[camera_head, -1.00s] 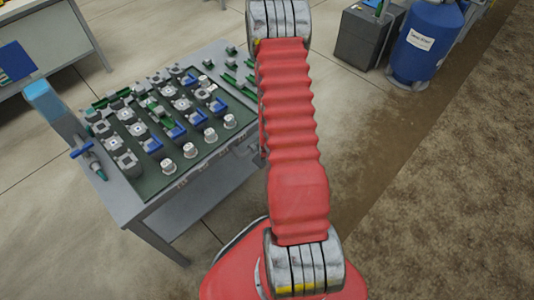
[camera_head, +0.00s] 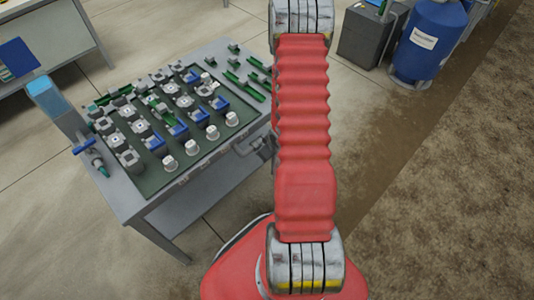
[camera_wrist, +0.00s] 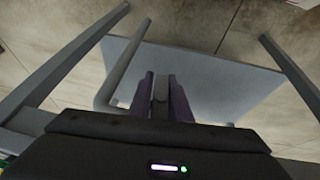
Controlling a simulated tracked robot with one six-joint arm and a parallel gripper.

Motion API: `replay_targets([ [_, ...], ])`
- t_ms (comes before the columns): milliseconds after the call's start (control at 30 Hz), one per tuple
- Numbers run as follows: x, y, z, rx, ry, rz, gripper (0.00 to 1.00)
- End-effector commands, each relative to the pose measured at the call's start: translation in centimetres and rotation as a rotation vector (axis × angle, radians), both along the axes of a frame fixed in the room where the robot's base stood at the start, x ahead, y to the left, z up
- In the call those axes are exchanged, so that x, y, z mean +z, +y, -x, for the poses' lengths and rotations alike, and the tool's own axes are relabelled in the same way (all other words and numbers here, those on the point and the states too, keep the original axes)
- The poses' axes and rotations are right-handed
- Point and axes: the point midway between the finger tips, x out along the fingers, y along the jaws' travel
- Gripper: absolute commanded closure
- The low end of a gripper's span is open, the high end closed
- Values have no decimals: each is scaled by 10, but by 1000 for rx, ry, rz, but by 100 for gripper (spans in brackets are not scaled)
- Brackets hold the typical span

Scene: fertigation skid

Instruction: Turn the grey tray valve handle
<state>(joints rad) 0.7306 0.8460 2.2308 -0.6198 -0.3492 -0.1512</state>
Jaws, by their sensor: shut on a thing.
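In the wrist view my gripper (camera_wrist: 160,78) has its two dark fingers closed on a narrow grey piece, the grey tray valve handle (camera_wrist: 159,97). Only a short length of it shows between the fingers. A bent grey pipe (camera_wrist: 113,78) runs just left of the fingers. In the head view grey valve parts (camera_head: 262,148) stick out from the right front edge of the tray table, partly hidden by my red arm. The fingers cannot be made out there.
The table's green tray (camera_head: 150,186) bears several grey, blue and white fittings. A blue-topped bottle (camera_head: 52,103) stands at its left edge. A blue drum (camera_head: 428,42) and a dark grey box (camera_head: 368,38) stand behind right. The floor at right is clear.

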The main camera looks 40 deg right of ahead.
Motion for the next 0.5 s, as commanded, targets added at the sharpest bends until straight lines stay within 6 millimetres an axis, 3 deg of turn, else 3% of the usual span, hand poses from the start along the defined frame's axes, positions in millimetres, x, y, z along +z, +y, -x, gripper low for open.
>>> replay_targets([
  [500, -2, 4, 3, 0, 8, -76, 100],
])
